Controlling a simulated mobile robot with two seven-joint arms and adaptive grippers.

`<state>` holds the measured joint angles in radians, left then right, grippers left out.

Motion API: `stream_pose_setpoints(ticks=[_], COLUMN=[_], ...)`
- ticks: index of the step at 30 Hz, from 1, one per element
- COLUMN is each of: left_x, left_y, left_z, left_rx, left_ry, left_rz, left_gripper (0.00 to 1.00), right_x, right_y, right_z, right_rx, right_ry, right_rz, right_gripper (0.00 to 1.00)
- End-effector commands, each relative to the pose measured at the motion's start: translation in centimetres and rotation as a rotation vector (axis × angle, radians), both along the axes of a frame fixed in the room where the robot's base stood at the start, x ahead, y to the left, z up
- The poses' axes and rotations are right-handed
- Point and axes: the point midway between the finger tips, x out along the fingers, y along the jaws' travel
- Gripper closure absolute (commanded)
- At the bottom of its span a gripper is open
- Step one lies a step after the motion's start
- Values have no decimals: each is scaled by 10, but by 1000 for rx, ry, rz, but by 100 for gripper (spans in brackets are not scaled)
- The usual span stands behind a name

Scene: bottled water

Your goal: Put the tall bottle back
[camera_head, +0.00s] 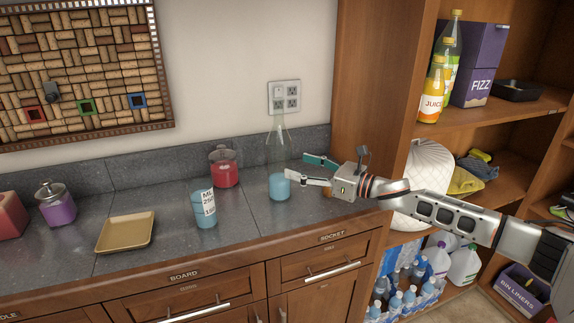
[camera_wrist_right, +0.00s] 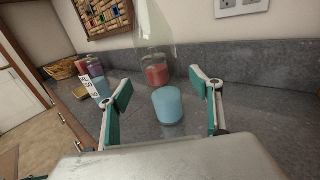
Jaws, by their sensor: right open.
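The tall bottle (camera_head: 279,155) is clear with a narrow neck and blue liquid at its bottom. It stands upright on the grey counter, below the wall socket. My right gripper (camera_head: 300,167) is open and empty just right of the bottle, its fingers pointing left toward it. In the right wrist view the bottle's blue base (camera_wrist_right: 168,106) shows ahead, between the two spread fingers of the right gripper (camera_wrist_right: 160,88); I see no contact. My left gripper is in neither view.
A labelled blue container (camera_head: 204,207), a red jar (camera_head: 224,168), a tan tray (camera_head: 125,233) and a purple jar (camera_head: 56,205) stand left on the counter. At right, the shelf unit (camera_head: 377,70) holds juice bottles (camera_head: 435,90) and a purple FIZZ box (camera_head: 480,65).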

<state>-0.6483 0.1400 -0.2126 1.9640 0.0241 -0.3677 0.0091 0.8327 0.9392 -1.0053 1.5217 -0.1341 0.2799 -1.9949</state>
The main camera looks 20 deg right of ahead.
Motion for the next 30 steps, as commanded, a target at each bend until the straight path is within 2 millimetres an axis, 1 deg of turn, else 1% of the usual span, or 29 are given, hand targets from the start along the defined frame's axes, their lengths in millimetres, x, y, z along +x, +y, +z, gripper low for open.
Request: stream_pose_setpoints(ticks=[1,3,9,14,30], left_x=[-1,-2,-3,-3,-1], left_y=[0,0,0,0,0], left_z=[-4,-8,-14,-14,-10], left_rx=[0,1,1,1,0], left_ry=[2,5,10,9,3], left_rz=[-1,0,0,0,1], left_gripper=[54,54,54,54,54], right_x=[-9,-18,-34,-38,-37], right_y=[-8,-15,-28,-31,-31], right_z=[-3,-3,-1,0,0], right_rx=[-2,-2,-1,0,0], right_ry=[2,2,1,0,0], right_rz=[-1,1,1,1,1], right_gripper=[36,36,36,36,36])
